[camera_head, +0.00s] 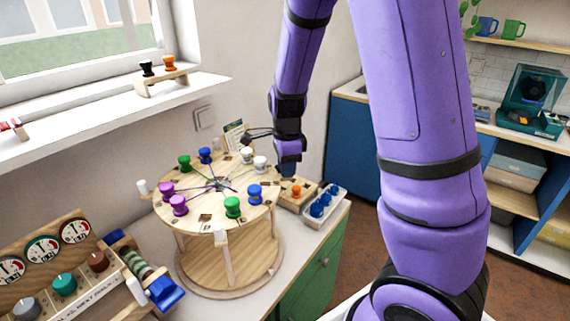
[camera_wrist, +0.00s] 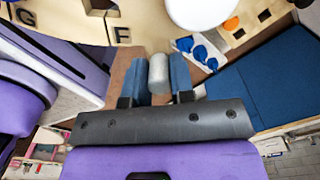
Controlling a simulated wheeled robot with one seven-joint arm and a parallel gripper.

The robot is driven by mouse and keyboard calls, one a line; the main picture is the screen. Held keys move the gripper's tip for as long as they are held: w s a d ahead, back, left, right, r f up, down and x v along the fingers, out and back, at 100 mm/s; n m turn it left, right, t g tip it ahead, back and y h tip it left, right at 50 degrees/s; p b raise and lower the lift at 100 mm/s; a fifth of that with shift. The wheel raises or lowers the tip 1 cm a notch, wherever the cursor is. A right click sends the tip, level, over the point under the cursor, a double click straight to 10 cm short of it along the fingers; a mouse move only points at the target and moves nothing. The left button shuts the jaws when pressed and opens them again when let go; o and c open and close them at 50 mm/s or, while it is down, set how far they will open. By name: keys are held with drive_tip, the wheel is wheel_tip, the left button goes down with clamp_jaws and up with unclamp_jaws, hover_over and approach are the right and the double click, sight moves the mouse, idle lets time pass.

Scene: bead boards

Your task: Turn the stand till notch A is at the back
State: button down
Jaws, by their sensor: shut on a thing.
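The stand is a round wooden disk (camera_head: 212,215) on legs above a round base (camera_head: 228,275). Coloured spools sit around its rim, with threads meeting at the middle. White pegs stick out at its left (camera_head: 143,187) and front (camera_head: 220,238). My gripper (camera_head: 289,170) is low at the disk's right edge. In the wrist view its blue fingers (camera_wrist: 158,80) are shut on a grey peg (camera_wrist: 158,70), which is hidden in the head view. Letters G (camera_wrist: 22,16) and F (camera_wrist: 122,33) show on the rim there. I cannot make out notch A.
A wooden block with an orange spool (camera_head: 296,191) and a white tray of blue spools (camera_head: 323,203) stand close on the right. A card (camera_head: 234,135) stands behind the disk. A dial panel (camera_head: 60,260) and a blue-ended roller (camera_head: 163,291) are at the left front.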

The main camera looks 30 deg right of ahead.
drive_tip(key=shift+s+a+m, duration=0.25)
drive_tip(key=shift+s+m, duration=0.15)
drive_tip(key=shift+s, duration=0.2)
drive_tip(key=c, duration=1)
unclamp_jaws()
wheel_tip(320, 180, up, 11)
drive_tip(key=shift+f, duration=0.1)
